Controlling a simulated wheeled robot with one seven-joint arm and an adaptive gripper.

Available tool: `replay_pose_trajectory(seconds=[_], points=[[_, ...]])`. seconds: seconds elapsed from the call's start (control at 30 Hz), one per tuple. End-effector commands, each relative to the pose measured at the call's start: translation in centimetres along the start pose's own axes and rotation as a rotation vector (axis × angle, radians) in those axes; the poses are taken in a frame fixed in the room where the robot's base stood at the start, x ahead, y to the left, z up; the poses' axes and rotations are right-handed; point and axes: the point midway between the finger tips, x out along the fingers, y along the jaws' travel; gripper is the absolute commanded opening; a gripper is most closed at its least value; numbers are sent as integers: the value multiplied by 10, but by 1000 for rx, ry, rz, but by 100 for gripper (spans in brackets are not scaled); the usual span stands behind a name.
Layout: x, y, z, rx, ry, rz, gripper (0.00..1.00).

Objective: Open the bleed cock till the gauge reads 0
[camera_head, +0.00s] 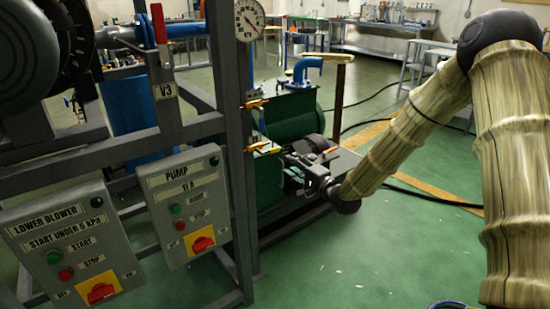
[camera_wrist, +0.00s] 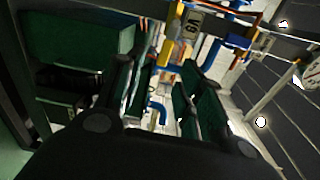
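The round white gauge (camera_head: 249,19) is at the top of the grey frame post; its dark needle shows, but the figures are too small to read. It also shows at the right edge of the wrist view (camera_wrist: 309,69). Two small yellow-orange handles are on the post below it, an upper one (camera_head: 255,103) and a lower one (camera_head: 258,146); I cannot tell which is the bleed cock. My gripper (camera_head: 287,160) is low, just right of the lower handle. In the wrist view my gripper (camera_wrist: 160,80) has its fingers apart, with nothing clearly between them.
A green pump tank (camera_head: 290,115) with a blue pipe (camera_head: 305,68) stands behind my gripper. The pump control box (camera_head: 186,205) and lower blower box (camera_head: 72,248) hang on the frame at left. Green floor at front right (camera_head: 370,260) is mostly clear.

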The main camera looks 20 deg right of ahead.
Motion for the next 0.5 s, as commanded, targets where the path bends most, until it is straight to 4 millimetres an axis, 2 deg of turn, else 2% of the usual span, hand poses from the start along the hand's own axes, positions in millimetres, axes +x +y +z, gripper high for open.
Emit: replay_pose_trajectory(seconds=[0.1,0.27,0.5], points=[[6,-7,-3,16,-4,-21,38],[23,-8,-2,16,-6,-20,38],[62,-7,-2,13,-6,-20,38]])
